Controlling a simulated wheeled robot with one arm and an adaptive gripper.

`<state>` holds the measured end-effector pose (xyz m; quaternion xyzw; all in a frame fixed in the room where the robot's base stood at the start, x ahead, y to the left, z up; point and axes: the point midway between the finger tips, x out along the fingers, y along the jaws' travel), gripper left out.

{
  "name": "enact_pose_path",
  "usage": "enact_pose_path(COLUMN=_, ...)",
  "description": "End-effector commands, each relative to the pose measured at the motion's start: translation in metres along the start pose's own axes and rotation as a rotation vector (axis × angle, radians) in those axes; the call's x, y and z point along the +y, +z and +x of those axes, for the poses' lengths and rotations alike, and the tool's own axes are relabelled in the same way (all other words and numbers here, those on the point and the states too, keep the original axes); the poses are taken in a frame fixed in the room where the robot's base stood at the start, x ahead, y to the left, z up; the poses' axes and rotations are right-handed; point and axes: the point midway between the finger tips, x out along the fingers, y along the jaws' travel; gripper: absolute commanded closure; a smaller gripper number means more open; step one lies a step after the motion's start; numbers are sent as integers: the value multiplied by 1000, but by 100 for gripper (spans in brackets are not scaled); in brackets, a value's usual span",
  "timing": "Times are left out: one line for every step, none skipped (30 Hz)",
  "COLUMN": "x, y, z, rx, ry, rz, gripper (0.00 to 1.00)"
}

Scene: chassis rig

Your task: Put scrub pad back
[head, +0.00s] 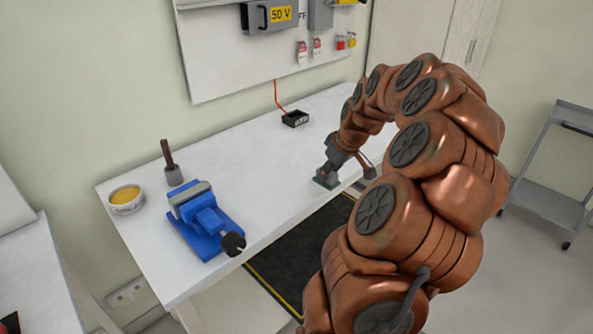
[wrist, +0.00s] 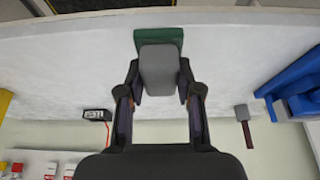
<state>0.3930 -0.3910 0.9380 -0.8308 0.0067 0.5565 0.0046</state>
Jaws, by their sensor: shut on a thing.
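The scrub pad is a green pad with a grey block on it. It shows in the head view (head: 322,183) near the front edge of the white table (head: 260,150), and at the top middle of the wrist view (wrist: 158,39). My gripper (wrist: 159,74) is shut on the grey block, a finger on each side, with the green part beyond the fingertips. In the head view my gripper (head: 328,168) points down over the table. I cannot tell whether the pad touches the tabletop. The block hides part of the green pad in the wrist view.
A blue vise (head: 205,222), a yellow-filled dish (head: 125,199) and a brown-handled tool with a grey head (head: 173,175) stand on the table's left. A small black box (head: 295,119) with a red wire lies at the back. The table's middle is clear. A cart (head: 550,190) stands right.

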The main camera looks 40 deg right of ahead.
Motion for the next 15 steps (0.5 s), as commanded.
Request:
enact_pose_path(x=-3, y=-11, z=4, rx=-3, ry=-2, rz=-3, gripper=93)
enact_pose_path(x=-4, y=-17, z=7, rx=-2, ry=-1, rz=-2, gripper=93)
enact_pose_path(x=-5, y=-24, z=11, rx=-2, ry=0, rz=-2, gripper=93)
enact_pose_path(x=-6, y=-30, z=14, rx=-2, ry=-1, rz=-2, gripper=93)
enact_pose_path(x=-8, y=-36, z=16, rx=-1, ry=-2, rz=-1, gripper=93)
enact_pose_path(x=-9, y=-42, z=20, rx=-3, ry=-2, rz=-1, gripper=93)
enact_pose_path(x=-11, y=-47, z=24, rx=-4, ry=-2, rz=-1, gripper=93)
enact_pose_path(x=-11, y=-52, z=26, rx=-5, ry=-2, rz=0, gripper=93)
enact_pose_path(x=-12, y=-58, z=30, rx=-5, ry=-3, rz=1, gripper=93)
enact_pose_path(x=-13, y=-62, z=32, rx=-4, ry=-2, rz=1, gripper=93)
enact_pose_path(x=-14, y=-65, z=34, rx=-4, ry=-1, rz=1, gripper=93)
enact_pose_path(x=-14, y=-69, z=36, rx=-2, ry=0, rz=2, gripper=93)
enact_pose_path(x=-14, y=-71, z=37, rx=-1, ry=1, rz=3, gripper=93)
enact_pose_path(x=-14, y=-73, z=38, rx=0, ry=1, rz=4, gripper=93)
enact_pose_path(x=-14, y=-75, z=38, rx=1, ry=2, rz=4, gripper=93)
